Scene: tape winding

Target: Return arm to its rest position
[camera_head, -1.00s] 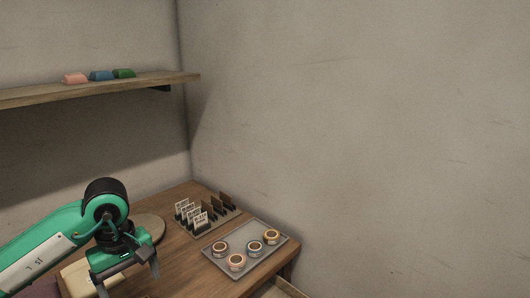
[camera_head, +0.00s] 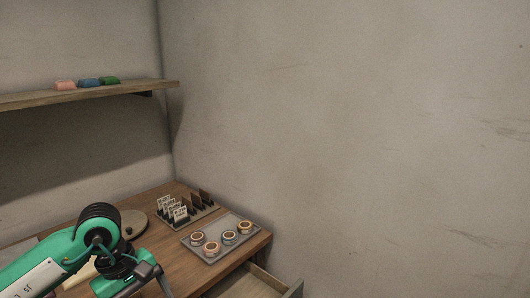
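My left arm (camera_head: 62,258) comes in from the lower left over the near part of the wooden table (camera_head: 205,275). My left gripper (camera_head: 143,289) points down at the bottom edge of the view. Its fingers stand apart with nothing seen between them; the tips are cut off or hard to see. A pale block-like thing (camera_head: 80,274) lies partly hidden behind the arm. My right gripper is not in view.
A grey tray (camera_head: 232,219) holds several tape rolls. A rack with upright cards (camera_head: 180,210) stands behind it. A round disc (camera_head: 132,224) lies beside my arm. An open drawer (camera_head: 292,290) juts out at the right. A wall shelf (camera_head: 120,92) carries three coloured blocks.

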